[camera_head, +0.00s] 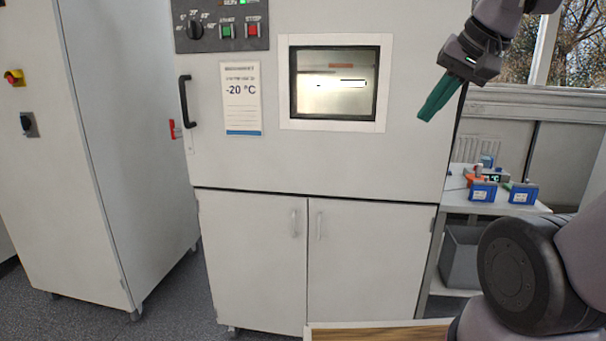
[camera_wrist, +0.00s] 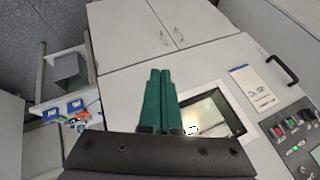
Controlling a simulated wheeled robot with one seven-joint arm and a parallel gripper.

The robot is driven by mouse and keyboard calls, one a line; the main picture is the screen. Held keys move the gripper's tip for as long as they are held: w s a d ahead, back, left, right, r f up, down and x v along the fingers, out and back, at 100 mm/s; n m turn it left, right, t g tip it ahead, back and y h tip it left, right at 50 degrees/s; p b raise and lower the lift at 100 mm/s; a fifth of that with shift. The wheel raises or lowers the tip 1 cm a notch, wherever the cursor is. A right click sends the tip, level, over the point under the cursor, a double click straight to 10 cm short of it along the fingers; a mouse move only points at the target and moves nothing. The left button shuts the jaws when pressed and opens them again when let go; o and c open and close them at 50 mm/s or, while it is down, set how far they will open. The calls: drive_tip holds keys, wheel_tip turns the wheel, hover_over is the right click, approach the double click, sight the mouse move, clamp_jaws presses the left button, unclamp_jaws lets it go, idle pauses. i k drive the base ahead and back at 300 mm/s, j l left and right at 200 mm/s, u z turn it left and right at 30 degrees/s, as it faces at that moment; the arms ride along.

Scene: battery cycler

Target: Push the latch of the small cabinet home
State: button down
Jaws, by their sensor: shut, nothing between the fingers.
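A pale grey cabinet with a window (camera_head: 335,82) stands in the middle of the head view; I take it for the small cabinet. Its door has a black handle (camera_head: 187,101) on the left. A small red piece (camera_head: 175,129), which looks like the latch, sticks out at the left edge beside the handle's lower end. How far in it sits cannot be told. My gripper (camera_head: 422,117) has teal fingers, shut and empty, in front of the cabinet's right side, far from the red piece. The wrist view shows the fingers (camera_wrist: 160,74) together and the handle (camera_wrist: 283,69); I cannot make out the red piece there.
A taller grey cabinet (camera_head: 100,150) with a red-yellow switch (camera_head: 14,77) stands at the left. A control panel (camera_head: 222,25) sits above the door, two lower doors (camera_head: 255,260) below. A shelf at the right holds blue boxes (camera_head: 483,191). A wooden-topped surface (camera_head: 375,333) lies in front.

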sight(173, 130)
drive_tip(key=i+j+u, duration=0.15)
drive_tip(key=j, duration=0.2)
drive_tip(key=i+j+u, duration=0.1)
drive_tip(key=i+j, duration=0.15)
drive_tip(key=i+j+u, duration=0.2)
drive_tip(key=i+j, duration=0.15)
drive_tip(key=i+j+u, duration=0.2)
drive_tip(key=i, duration=0.4)
drive_tip(key=i+j+u, duration=0.25)
drive_tip(key=i, duration=0.25)
